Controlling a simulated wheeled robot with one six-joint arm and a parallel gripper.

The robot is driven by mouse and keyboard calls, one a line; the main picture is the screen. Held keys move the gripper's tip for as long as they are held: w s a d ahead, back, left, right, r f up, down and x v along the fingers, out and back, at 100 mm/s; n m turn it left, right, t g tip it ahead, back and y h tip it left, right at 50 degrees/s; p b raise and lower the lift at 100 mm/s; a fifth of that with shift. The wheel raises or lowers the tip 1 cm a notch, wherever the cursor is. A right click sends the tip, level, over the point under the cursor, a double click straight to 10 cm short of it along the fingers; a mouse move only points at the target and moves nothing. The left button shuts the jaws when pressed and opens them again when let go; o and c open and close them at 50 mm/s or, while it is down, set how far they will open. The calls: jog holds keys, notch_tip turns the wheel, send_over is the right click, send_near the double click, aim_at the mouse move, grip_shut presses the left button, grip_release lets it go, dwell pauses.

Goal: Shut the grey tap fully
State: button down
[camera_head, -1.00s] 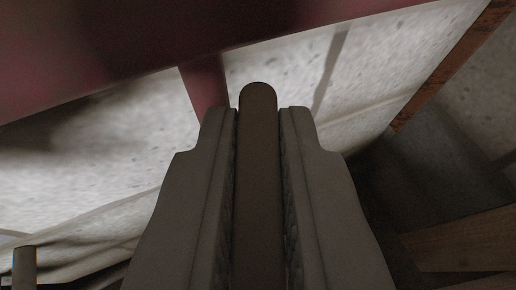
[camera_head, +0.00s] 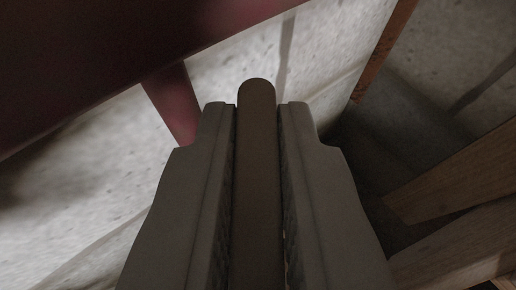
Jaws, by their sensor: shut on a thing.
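My gripper (camera_head: 257,110) fills the lower middle of the view, with its two grey fingers pressed against a dark grey-brown bar (camera_head: 257,150). The bar has a rounded end and runs lengthwise between the fingers, its tip standing slightly beyond them. It looks like the handle of the tap. The tap's body is not visible, so how far the tap is turned cannot be told.
A large dark red body (camera_head: 110,50) crosses the upper left, close by, with a red leg-like part (camera_head: 172,100) below it. A pale speckled surface (camera_head: 330,50) lies behind. Wooden beams (camera_head: 455,175) stand at the right, near my gripper.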

jog(key=shift+r, duration=0.1)
jog(key=c, duration=1.5)
grip_release()
jog(key=shift+o, duration=0.2)
jog(key=v, duration=1.7)
jog(key=shift+s, duration=0.2)
jog(key=shift+a, duration=0.1)
